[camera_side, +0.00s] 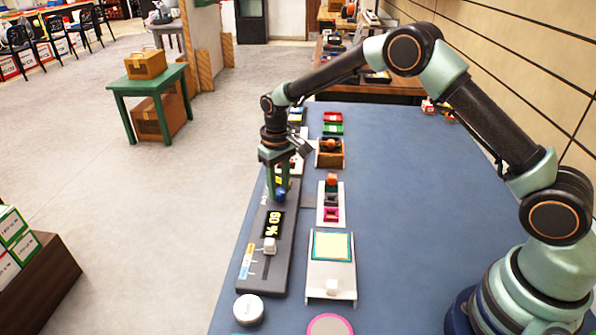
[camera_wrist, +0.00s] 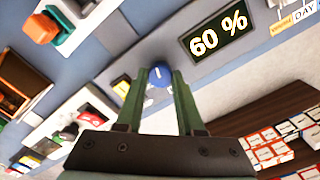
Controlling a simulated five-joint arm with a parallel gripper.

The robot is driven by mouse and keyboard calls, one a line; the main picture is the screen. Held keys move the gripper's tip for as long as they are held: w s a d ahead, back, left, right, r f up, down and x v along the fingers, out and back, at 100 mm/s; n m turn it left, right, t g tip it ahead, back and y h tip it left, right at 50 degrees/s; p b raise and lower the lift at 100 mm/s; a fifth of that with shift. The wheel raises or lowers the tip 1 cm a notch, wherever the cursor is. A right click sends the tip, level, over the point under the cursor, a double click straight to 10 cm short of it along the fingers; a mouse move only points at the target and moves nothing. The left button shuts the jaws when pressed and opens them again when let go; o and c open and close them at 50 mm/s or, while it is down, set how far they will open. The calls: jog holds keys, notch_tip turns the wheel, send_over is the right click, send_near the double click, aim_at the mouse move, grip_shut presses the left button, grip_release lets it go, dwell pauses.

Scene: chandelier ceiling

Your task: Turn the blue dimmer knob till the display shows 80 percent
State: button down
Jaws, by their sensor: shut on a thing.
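The blue dimmer knob (camera_side: 280,195) sits on the grey panel (camera_side: 262,280), at the far end of its display. In the wrist view the knob (camera_wrist: 160,76) shows a white mark on its face and lies between the fingertips. The display (camera_side: 273,223) reads 60 %, and the same reading shows clearly in the wrist view (camera_wrist: 217,32). My gripper (camera_side: 281,188) reaches down from above and is shut on the knob, with its two green fingers (camera_wrist: 158,85) on either side. The fingers hide part of the knob in the side view.
A white slider handle (camera_side: 270,245) stands on the same panel, nearer the side camera. A white stand with a yellow pad (camera_side: 331,246) and a block tray (camera_side: 331,205) stand to the right. A round white lid (camera_side: 249,309) lies in front. The blue table is clear farther right.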

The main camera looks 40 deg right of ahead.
aim_at(280, 191)
jog(key=m, duration=0.7)
dwell(0.6)
jog(key=c, duration=0.5)
grip_release()
notch_tip(280, 191, up, 12)
jog(key=shift+r, duration=0.1)
